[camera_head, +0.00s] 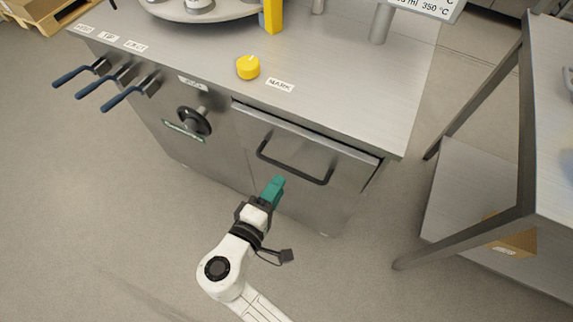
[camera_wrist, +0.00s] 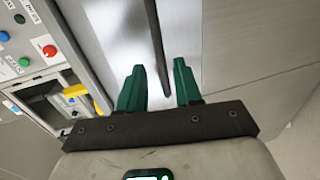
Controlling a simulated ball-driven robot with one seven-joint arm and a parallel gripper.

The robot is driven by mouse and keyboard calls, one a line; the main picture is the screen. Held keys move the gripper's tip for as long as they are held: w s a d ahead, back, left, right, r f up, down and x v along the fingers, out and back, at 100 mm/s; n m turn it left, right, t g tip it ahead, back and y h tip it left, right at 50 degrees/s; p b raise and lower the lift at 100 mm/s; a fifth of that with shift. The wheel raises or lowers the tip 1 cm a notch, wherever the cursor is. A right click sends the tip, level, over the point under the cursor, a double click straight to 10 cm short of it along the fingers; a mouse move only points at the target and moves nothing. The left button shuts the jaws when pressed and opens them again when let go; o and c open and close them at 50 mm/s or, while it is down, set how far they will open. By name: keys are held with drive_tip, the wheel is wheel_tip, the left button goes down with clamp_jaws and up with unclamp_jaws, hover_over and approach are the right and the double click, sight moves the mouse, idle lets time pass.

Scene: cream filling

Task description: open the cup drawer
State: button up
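The cup drawer (camera_head: 330,147) is a steel front at the right of the cabinet face, with a thin dark gap along its top and right edges. It looks shut or nearly so. Its black bar handle (camera_head: 295,168) runs across the front. My gripper (camera_head: 279,180) has teal fingers and is just below and in front of the handle in the head view. In the wrist view my gripper (camera_wrist: 159,75) is open, with the handle (camera_wrist: 156,40) lined up between its two fingers. No contact is visible, and I cannot tell the exact depth between them.
A black round knob (camera_head: 194,121) and several blue-handled levers (camera_head: 126,93) stick out left of the drawer. A yellow knob (camera_head: 248,67) sits on the steel top. A metal table (camera_head: 550,120) stands at the right. The floor in front of the drawer is clear apart from my arm.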

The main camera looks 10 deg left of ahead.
sight(290, 169)
drive_tip(key=x, duration=0.7)
drive_tip(key=shift+w+d, duration=0.15)
drive_tip(key=shift+w, duration=0.05)
clamp_jaws()
